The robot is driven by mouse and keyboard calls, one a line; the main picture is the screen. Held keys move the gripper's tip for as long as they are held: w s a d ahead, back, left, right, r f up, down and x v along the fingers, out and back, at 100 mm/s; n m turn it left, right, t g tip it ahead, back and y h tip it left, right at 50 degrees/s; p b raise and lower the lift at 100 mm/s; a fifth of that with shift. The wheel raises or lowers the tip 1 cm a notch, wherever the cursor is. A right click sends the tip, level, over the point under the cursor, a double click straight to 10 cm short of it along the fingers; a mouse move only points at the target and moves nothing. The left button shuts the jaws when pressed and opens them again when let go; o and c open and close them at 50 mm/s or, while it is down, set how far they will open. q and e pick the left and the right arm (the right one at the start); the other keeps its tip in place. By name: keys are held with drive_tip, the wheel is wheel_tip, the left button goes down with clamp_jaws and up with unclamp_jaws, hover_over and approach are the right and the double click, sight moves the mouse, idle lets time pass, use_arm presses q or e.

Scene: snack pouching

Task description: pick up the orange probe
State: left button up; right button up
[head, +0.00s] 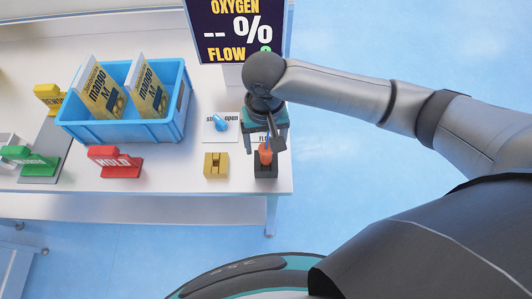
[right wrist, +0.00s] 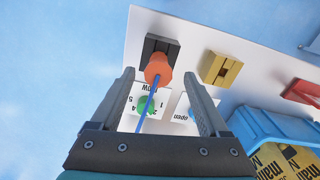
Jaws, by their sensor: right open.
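The orange probe (head: 265,155) sits in a black holder (head: 265,171) near the right front corner of the white table. In the right wrist view the probe (right wrist: 158,67) shows its orange body with a thin blue cable (right wrist: 150,105) running from it. My right gripper (head: 271,138) is above and just behind the probe, partly covering it in the head view. In the right wrist view my right gripper (right wrist: 159,76) is open, with one finger on each side of the probe and gaps between. My left gripper is not in view.
A yellow block (head: 216,165) stands left of the holder. A blue knob (head: 220,122) is on a labelled plate behind it. A blue crate (head: 125,130) holds two mango pouches. A red HOLD sign (head: 117,162), a green sign (head: 28,157) and the oxygen display (head: 237,30) also stand here.

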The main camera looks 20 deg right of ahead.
sight(266, 149)
drive_tip(key=shift+d+f, duration=0.1)
drive_tip(key=shift+f, duration=1.45)
drive_tip(key=shift+c, duration=0.2)
clamp_jaws()
